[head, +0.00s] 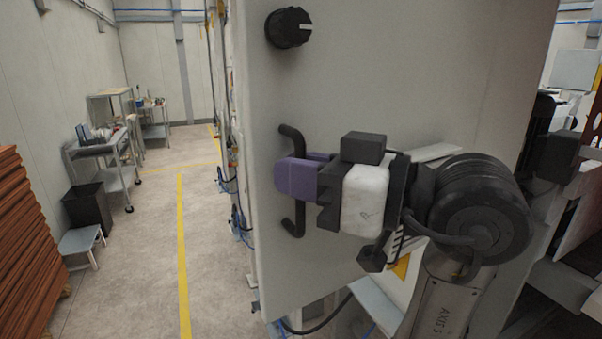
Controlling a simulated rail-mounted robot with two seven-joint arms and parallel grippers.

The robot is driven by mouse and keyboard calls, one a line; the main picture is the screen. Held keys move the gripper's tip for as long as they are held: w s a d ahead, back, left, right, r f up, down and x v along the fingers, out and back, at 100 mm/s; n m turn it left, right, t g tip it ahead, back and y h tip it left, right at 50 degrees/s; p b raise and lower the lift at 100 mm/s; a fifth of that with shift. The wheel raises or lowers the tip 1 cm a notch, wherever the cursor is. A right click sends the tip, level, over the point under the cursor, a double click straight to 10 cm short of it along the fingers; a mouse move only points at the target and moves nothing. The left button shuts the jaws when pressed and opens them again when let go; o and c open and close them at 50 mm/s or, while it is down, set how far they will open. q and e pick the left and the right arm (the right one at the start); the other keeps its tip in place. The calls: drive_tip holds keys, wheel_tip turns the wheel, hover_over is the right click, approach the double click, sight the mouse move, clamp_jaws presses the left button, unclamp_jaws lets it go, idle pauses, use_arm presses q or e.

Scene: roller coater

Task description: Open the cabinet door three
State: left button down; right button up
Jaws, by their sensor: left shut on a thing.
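The cabinet door (400,60) is a large light grey panel filling the middle of the head view. A round black knob (288,28) sits near its upper left. A black vertical bar handle (293,226) is fixed below the knob, close to the door's left edge. My left gripper (296,178), with purple fingers, is shut around the middle of this handle. The fingers hide the handle's middle part. I cannot tell how far the door stands from its frame. My right gripper is not in view.
Left of the door is an open concrete aisle with a yellow floor line (181,250). A reddish-brown stack (22,240), a step stool (82,241), a black bin (87,208) and carts stand along the left wall. Cables (318,326) show below the door. Machinery is at the right.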

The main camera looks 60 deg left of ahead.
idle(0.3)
use_arm(q)
drive_tip(key=c, duration=1.2)
unclamp_jaws()
drive_tip(key=b+v, duration=0.1)
drive_tip(key=v, duration=1.2)
drive_tip(key=shift+w+d, duration=0.25)
drive_tip(key=shift+d, duration=0.05)
